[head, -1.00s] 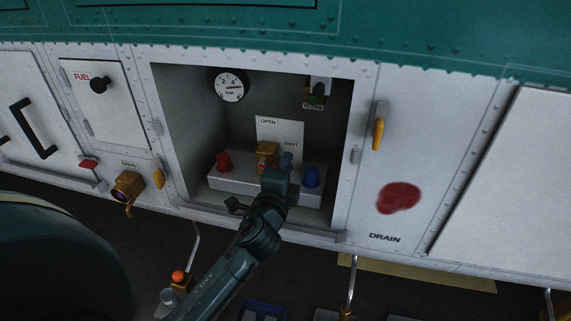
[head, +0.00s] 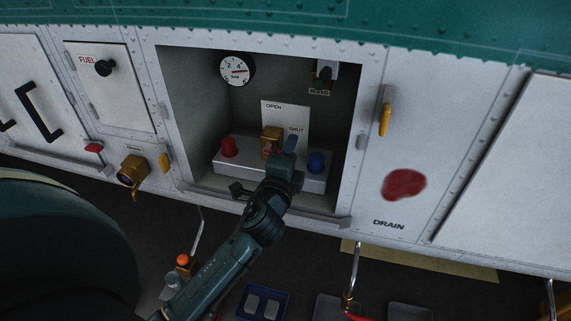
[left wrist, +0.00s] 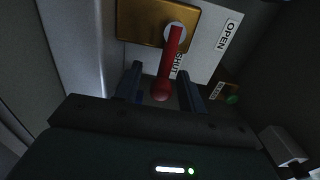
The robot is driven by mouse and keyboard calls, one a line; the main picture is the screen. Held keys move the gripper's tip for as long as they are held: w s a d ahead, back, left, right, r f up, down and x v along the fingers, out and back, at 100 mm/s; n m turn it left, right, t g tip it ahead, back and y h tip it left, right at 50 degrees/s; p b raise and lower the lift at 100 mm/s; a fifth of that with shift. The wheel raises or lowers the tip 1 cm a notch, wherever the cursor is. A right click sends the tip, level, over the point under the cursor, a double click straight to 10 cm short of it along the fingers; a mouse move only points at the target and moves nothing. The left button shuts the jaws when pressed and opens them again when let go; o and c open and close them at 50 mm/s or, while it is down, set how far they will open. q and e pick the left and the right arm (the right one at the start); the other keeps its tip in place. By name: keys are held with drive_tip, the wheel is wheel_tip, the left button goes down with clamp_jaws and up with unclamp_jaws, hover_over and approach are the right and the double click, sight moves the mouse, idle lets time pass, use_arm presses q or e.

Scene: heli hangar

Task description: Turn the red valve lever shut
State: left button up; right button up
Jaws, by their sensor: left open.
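The red valve lever (left wrist: 170,65) shows in the left wrist view, running from a pale round pivot on a brass block to a round red knob. Its knob end lies between the two fingers of my open left gripper (left wrist: 161,88), with gaps on both sides. The SHUT label is beside the lever and the OPEN label (left wrist: 228,35) is farther right. In the head view my left gripper (head: 290,148) is inside the open bay, in front of the brass valve block (head: 271,134), and hides most of the lever. My right gripper is not in view.
A red cap (head: 228,147) and a blue cap (head: 316,162) flank the valve on a grey ledge (head: 240,170). A pressure gauge (head: 237,70) and a small switch box (head: 326,72) are above. The bay's side walls and lower sill bound the space.

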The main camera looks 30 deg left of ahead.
use_arm(q)
drive_tip(key=b+v, duration=0.2)
drive_tip(key=v, duration=1.1)
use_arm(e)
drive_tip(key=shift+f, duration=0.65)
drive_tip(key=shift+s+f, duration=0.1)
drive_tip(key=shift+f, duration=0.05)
